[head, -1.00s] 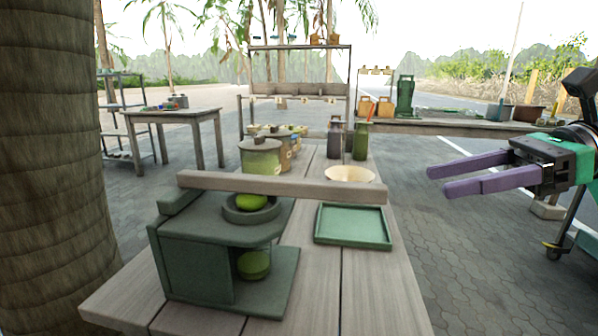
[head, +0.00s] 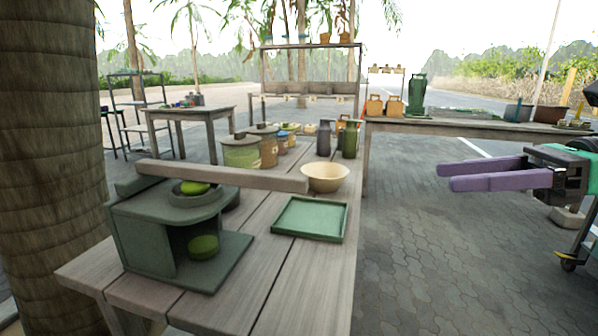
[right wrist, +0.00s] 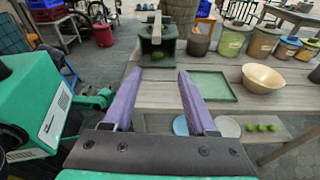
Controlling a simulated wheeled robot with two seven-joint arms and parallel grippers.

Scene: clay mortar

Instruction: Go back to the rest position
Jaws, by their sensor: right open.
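My right gripper (head: 487,174) has purple fingers, held apart and empty. In the head view it is at the right, over the paving and clear of the table. In the right wrist view the gripper (right wrist: 157,80) points toward the wooden table (head: 323,283), with nothing between its fingers. On the table stands a dark green press-like stand (head: 145,238) with a wooden lever (head: 225,176) across its top. One green lump (head: 195,188) sits in its upper dish and another (head: 203,246) in its lower opening. My left gripper is not in view.
A green tray (head: 310,218), a cream bowl (head: 326,177), lidded pots (head: 241,152) and dark bottles (head: 324,138) stand on the table. A tree trunk (head: 50,150) rises at the left. In the right wrist view, several small green balls (right wrist: 260,127) lie on a lower shelf.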

